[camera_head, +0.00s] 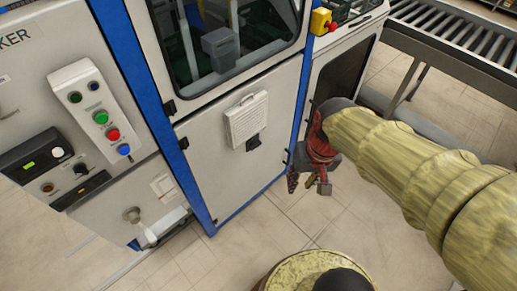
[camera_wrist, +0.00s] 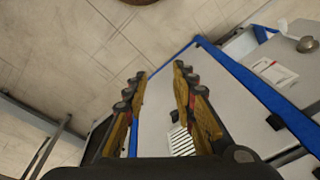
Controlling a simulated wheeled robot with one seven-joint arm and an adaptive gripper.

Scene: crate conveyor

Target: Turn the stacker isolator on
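The stacker cabinet (camera_head: 35,70), with lettering ending in "KER", stands at the left of the head view. Low on it is a grey knob with a pale lever-like part (camera_head: 142,228), which may be the isolator; its setting is unclear. A rounded metal knob (camera_wrist: 307,45) shows at the top right of the wrist view, beside a white label. My gripper (camera_head: 308,184) hangs right of the blue-framed cabinet, well apart from the knob. In the wrist view its two fingers (camera_wrist: 160,72) are spread with nothing between them.
A sloping button panel (camera_head: 100,115) with green, red and blue buttons sits above the knob. A grey door (camera_head: 215,165) with a vent and black latch lies between. A roller conveyor (camera_head: 455,50) is at the upper right.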

